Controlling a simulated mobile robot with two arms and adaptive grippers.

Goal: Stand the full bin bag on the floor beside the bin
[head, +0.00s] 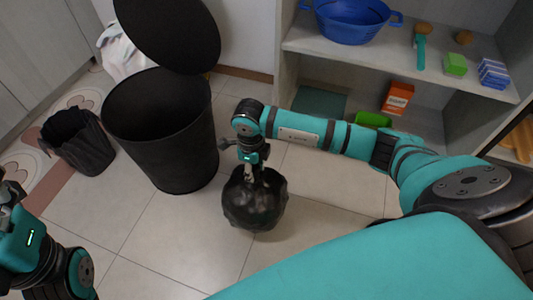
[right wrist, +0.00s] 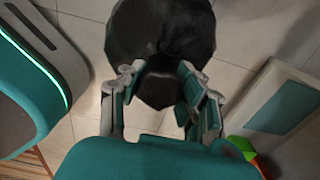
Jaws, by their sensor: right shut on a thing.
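The full bin bag (head: 255,205) is black, round and shiny. It is upright, low over the floor tiles to the right of the bin; I cannot tell whether its base touches the floor. The black bin (head: 165,135) stands to its left with its round lid (head: 168,32) raised. My right gripper (head: 250,172) points down and is shut on the top of the bag. In the right wrist view the bag (right wrist: 165,35) shows beyond the fingers (right wrist: 158,95). Only part of my left arm shows at the left edge, and its finger state is unclear.
A small dark basket-like container (head: 78,150) stands on a patterned mat (head: 42,175) left of the bin. A white bag (head: 122,55) is behind the bin. An open shelf (head: 330,55) with a blue colander (head: 350,22) stands at the right. Bare tiles (head: 180,235) lie in front.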

